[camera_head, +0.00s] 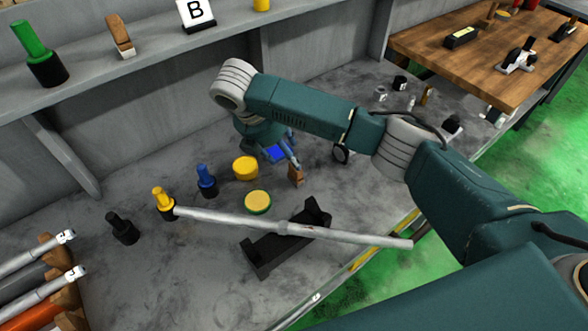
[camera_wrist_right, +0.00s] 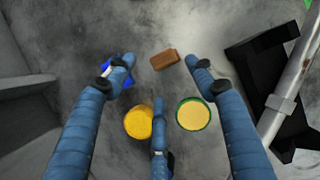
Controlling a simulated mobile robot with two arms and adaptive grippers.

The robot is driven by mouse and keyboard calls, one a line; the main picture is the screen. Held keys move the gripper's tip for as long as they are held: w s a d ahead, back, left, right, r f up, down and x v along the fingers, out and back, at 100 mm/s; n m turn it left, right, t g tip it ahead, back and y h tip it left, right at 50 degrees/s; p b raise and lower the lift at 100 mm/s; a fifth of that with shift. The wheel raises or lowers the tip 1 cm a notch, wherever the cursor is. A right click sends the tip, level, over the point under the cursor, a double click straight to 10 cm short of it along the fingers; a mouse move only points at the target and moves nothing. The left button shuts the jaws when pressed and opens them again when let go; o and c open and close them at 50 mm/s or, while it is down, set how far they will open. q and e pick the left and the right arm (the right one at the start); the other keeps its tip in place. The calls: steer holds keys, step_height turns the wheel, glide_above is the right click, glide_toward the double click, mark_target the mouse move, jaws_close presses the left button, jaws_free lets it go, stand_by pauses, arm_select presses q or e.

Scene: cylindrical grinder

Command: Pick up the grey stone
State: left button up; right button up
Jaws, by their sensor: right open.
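I cannot make out a clearly grey stone. A small brown block (camera_head: 296,175) lies on the grey bench; it also shows in the right wrist view (camera_wrist_right: 165,59), between and slightly beyond two fingertips. My right gripper (camera_head: 285,153) hangs over the bench beside the block, partly hidden by its own arm. In the right wrist view its blue fingers (camera_wrist_right: 161,72) are spread open with nothing between them; the block looks apart from them. My left gripper is in neither view.
A yellow disc (camera_wrist_right: 138,122) and a green-rimmed yellow disc (camera_wrist_right: 193,114) lie near the fingers. A blue item (camera_head: 275,153) is close by. A long grey bar (camera_head: 330,233) rests on a black stand (camera_head: 265,257). Blue (camera_head: 206,180), yellow (camera_head: 163,202) and black (camera_head: 122,228) pieces stand left.

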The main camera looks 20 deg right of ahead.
mark_target(296, 173)
steer(key=x, duration=0.2)
steer(key=p+x, duration=0.1)
steer(key=x, duration=0.1)
steer(key=p+x, duration=0.1)
steer(key=x, duration=0.2)
steer(key=shift+s+d, duration=0.1)
steer(key=shift+s, duration=0.15)
steer(key=shift+d+f, duration=0.1)
steer(key=shift+f, duration=0.25)
steer(key=shift+w+f, duration=0.1)
steer(key=shift+c, duration=0.2)
steer(key=c, duration=0.9)
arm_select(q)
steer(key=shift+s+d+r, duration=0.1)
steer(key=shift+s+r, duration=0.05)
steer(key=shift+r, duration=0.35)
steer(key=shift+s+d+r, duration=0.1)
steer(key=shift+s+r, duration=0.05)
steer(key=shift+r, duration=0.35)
arm_select(e)
jaws_close()
